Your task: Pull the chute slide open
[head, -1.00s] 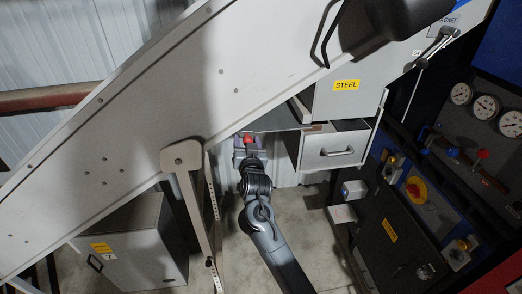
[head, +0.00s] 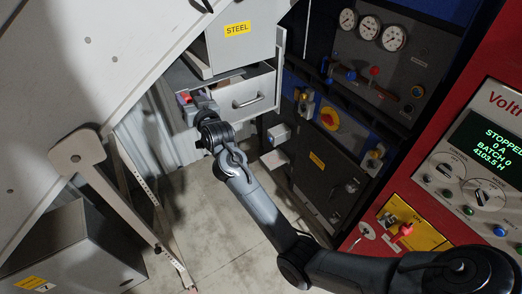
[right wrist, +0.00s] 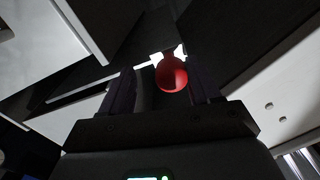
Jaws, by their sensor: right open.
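The red ball knob of the chute slide (right wrist: 171,75) sits between the two dark fingers of my right gripper (right wrist: 162,92) in the right wrist view. The fingers stand apart with the knob between them; a gap shows on its left side. In the head view my right gripper (head: 189,101) reaches up under the chute, beside the drawer below the yellow STEEL label. Only a small red bit of the knob (head: 185,96) shows there. The slide plate is mostly hidden by the gripper and the chute. My left gripper is not in view.
A grey drawer with a handle (head: 252,100) stands close to the right of the gripper. A slanted pale panel (head: 60,90) lies to the left, with a support leg (head: 110,200). A dark control cabinet (head: 318,160) and red panel (head: 440,120) stand right. Floor below is clear.

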